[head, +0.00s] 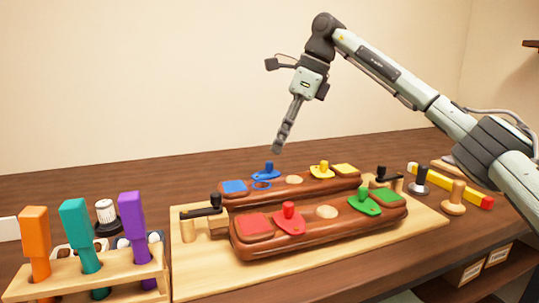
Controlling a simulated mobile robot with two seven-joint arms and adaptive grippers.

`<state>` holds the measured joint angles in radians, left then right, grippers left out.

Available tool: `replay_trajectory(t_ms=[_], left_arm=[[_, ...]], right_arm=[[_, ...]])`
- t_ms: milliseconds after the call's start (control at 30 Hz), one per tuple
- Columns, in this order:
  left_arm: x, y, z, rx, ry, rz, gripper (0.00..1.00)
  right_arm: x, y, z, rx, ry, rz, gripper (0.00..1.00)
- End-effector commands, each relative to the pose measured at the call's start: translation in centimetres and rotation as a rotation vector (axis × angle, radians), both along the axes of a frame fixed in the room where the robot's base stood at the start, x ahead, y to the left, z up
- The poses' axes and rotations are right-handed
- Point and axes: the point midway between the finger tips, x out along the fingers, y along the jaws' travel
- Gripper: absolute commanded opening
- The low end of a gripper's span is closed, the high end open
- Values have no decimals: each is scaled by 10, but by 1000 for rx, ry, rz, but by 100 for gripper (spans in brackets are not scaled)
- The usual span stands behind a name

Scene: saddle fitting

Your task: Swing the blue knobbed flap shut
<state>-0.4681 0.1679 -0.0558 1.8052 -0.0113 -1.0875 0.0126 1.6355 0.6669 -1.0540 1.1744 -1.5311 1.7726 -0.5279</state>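The blue knobbed flap (266,174) is on the rear brown wooden body (310,190), left of its middle. The flap lies behind a blue ring outline (262,185), swung off it, and its knob stands upright. A blue square patch (233,187) is to the left of the ring. My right gripper (277,149) hangs above the blue flap, pointing down and apart from it. It shows edge-on, so I cannot tell whether its fingers are open or shut. I see nothing held in it. My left gripper is not in view.
A yellow knobbed flap (322,171) is on the rear body. Red (289,220) and green (364,203) knobbed flaps are on the front body (325,232). Black-handled clamps (203,212) stand at the board's ends. A rack (100,278) with coloured handles is at left.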

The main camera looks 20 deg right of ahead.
Motion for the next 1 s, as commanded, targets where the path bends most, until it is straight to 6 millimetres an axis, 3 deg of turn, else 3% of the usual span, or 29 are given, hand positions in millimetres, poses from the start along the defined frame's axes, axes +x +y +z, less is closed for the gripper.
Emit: replay_trajectory(t_ms=[100,300,667,967,1000], left_arm=[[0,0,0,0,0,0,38],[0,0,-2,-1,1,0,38],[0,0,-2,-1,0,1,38],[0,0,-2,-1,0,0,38],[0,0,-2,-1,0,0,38]], right_arm=[[3,7,-20,0,2,2,36],[8,16,-42,2,0,3,36],[9,19,-48,4,-1,1,36],[9,19,-48,4,-2,2,0],[9,19,-48,4,-2,2,0]])
